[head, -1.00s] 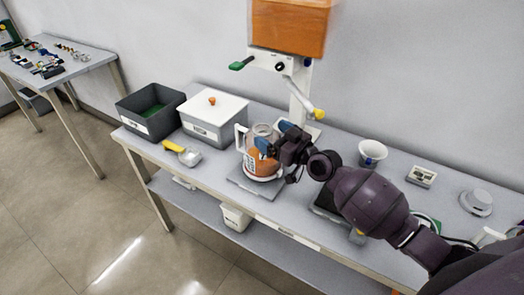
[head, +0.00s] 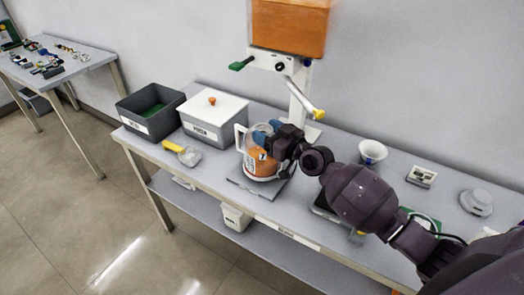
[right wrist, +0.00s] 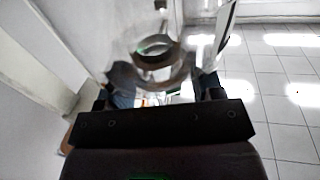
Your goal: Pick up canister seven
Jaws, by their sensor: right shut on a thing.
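Canister seven (head: 259,165) is a clear jar with orange contents, a white handle on its left and a label reading 7. It stands upright on or just above a grey square plate (head: 244,188) at the table's front edge; I cannot tell if there is a gap. My right gripper (head: 268,133) reaches in from the right and is shut on the upper part of the canister. In the right wrist view the clear canister (right wrist: 150,65) shows blurred between the fingers. My left gripper is not in view.
A white lidded box (head: 213,116) and a dark open bin (head: 150,108) stand left. A yellow-handled scoop (head: 185,153) lies nearby. A dispenser with an orange tank (head: 290,28) rises behind. A white cup (head: 372,152) stands right.

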